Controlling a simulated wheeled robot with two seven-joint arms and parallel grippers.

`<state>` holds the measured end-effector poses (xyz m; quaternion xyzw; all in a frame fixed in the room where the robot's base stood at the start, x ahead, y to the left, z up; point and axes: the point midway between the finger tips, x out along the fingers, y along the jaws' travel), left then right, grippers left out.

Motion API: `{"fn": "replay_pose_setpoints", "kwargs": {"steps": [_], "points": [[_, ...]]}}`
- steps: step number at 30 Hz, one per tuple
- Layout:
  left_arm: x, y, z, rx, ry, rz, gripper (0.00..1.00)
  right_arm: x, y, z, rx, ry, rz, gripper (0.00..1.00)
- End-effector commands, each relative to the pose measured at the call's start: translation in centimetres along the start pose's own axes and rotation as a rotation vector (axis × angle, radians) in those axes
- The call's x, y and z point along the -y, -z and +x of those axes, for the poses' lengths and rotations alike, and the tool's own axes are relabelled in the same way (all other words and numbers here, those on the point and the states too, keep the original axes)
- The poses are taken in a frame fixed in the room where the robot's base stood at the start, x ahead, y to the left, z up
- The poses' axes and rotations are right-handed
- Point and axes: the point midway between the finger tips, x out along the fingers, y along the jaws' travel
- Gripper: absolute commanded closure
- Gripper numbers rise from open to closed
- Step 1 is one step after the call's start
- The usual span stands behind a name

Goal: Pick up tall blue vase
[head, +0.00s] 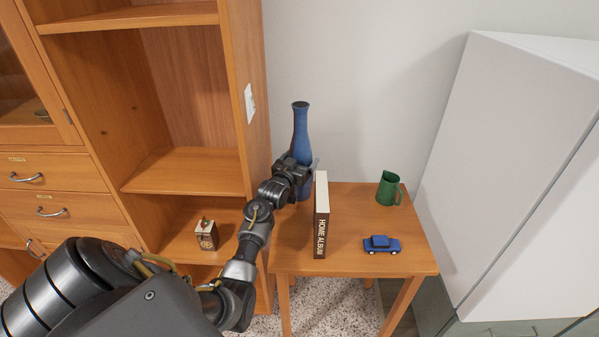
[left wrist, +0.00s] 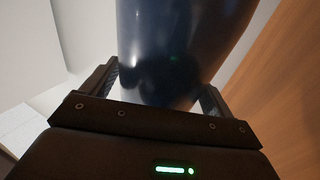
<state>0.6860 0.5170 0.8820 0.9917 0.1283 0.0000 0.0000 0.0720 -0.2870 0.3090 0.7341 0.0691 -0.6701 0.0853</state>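The tall blue vase (head: 300,130) stands upright at the back left of the small wooden table (head: 347,262). My left gripper (head: 303,172) is at the vase's middle, and its arm hides part of the vase. In the left wrist view the vase (left wrist: 180,45) fills most of the space between the two fingers of my left gripper (left wrist: 162,85), one on each side. I cannot tell whether both fingers press on it. Whether the vase's base touches the table is also unclear. My right gripper is not in view.
An upright "Home Album" book (head: 321,215) stands close to the gripper's right. A green mug (head: 389,189) and a blue toy car (head: 381,244) are on the table's right. A wooden shelf unit (head: 190,172) holding a small box (head: 207,235) stands left; a white cabinet (head: 520,150) is right.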

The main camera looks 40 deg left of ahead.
Motion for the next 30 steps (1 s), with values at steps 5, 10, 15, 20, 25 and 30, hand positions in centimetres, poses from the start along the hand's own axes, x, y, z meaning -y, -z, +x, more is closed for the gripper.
{"fn": "replay_pose_setpoints", "kwargs": {"steps": [5, 10, 15, 20, 25, 30], "points": [[0.0, 0.0, 0.0, 0.000, 0.000, 0.000, 0.37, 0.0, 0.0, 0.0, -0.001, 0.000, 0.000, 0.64], [0.1, 0.0, 0.0, 0.000, 0.001, 0.000, 0.59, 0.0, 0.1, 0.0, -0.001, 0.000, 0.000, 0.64], [0.1, 0.0, 0.0, 0.000, 0.001, 0.000, 0.82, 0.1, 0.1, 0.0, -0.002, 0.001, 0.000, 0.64], [0.1, 0.4, 0.0, -0.008, 0.002, 0.001, 0.97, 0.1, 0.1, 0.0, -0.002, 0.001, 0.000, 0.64], [0.1, 0.4, 0.0, -0.008, 0.001, 0.001, 0.97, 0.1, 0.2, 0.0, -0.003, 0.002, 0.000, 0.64], [0.1, 1.7, 0.1, -0.010, 0.001, 0.003, 0.97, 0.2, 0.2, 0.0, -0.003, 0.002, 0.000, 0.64]]}}
